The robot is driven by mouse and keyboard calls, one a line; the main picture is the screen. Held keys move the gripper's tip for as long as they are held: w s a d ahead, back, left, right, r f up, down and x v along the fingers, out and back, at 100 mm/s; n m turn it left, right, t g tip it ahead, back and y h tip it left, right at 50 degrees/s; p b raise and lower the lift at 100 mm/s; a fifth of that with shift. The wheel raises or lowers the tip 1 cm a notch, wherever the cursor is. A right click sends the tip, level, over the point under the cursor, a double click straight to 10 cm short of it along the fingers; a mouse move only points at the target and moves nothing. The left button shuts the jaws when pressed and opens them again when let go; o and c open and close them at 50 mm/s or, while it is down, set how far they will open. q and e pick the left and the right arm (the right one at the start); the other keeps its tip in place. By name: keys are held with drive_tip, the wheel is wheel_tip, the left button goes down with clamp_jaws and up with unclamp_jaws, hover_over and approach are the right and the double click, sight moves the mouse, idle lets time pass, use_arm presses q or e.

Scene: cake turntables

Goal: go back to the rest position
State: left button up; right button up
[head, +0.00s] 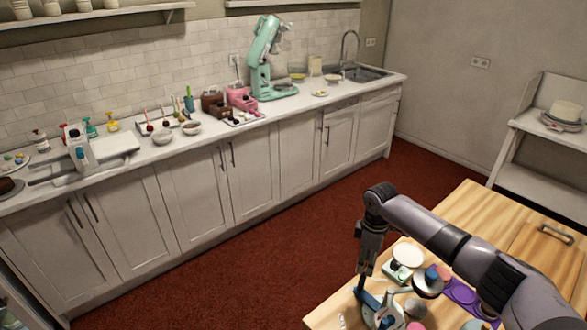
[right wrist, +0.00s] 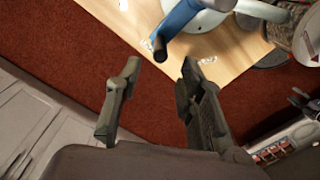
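My right gripper (head: 364,268) hangs pointing down over the near left edge of the wooden table (head: 474,202) in the head view. In the right wrist view its two fingers (right wrist: 158,90) are spread apart with nothing between them. A blue handle-like part (right wrist: 180,22) of a pale object lies just beyond the fingertips, apart from them. In the head view this blue and white item (head: 378,306) stands on the table right below the gripper. My left gripper does not show in either view.
On the table are a white turntable (head: 408,255), a purple tray (head: 462,293) and small coloured items. A long counter (head: 215,133) with a mint mixer (head: 264,60) runs along the wall. A shelf with a cake (head: 565,112) stands at the right. Red floor lies clear between.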

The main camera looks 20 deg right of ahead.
drive_tip(key=s+a+f+t+y, duration=0.1)
drive_tip(key=s+a+f, duration=0.3)
drive_tip(key=s+a, duration=0.45)
drive_tip(key=s+a+f+y, duration=0.1)
drive_tip(key=s+a+f, duration=0.4)
drive_tip(key=a, duration=0.7)
drive_tip(key=s+d+r+m+t+h, duration=0.15)
drive_tip(key=s+r+m, duration=0.25)
drive_tip(key=s, duration=0.4)
drive_tip(key=s+d+r+m+t, duration=0.1)
drive_tip(key=s+d+r+m, duration=0.1)
drive_tip(key=s+r+m, duration=0.45)
drive_tip(key=s+f+n+g+b, duration=0.1)
drive_tip(key=s+f+b, duration=0.15)
drive_tip(key=f, duration=1.45)
drive_tip(key=s+f+n+b, duration=0.2)
drive_tip(key=f+b, duration=0.1)
drive_tip(key=f, duration=1.4)
drive_tip(key=s+d+f+g+b, duration=0.1)
drive_tip(key=s+d+f+b, duration=0.2)
drive_tip(key=s+f, duration=1.2)
wheel_tip(320, 180, down, 3)
drive_tip(key=shift+s+d+f, duration=0.15)
drive_tip(key=shift+s+d, duration=0.1)
drive_tip(key=shift+s, duration=0.15)
